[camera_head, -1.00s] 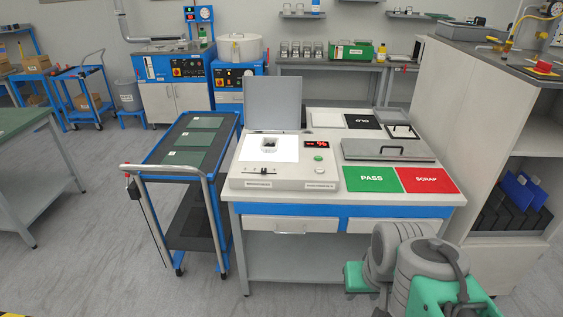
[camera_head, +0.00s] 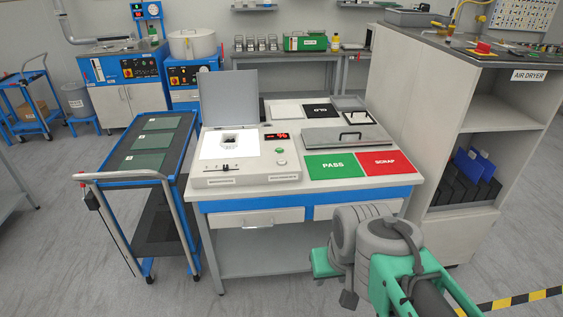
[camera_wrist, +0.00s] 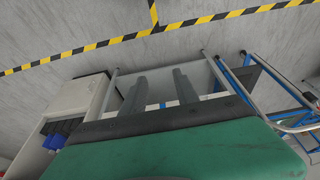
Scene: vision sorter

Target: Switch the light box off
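The light box (camera_head: 253,180) sits on the left part of the workbench in the head view. Its grey lid (camera_head: 228,99) stands open at the back. Its panel (camera_head: 215,150) looks bright white, with a small dark-and-pale item (camera_head: 232,141) on it. My arm is at the lower right in the head view, in front of the bench and away from the light box.
A green PASS pad (camera_head: 333,165) and a red SCRAP pad (camera_head: 390,162) lie right of the light box. A blue cart (camera_head: 186,150) stands close left. A tall cabinet (camera_head: 405,110) stands right.

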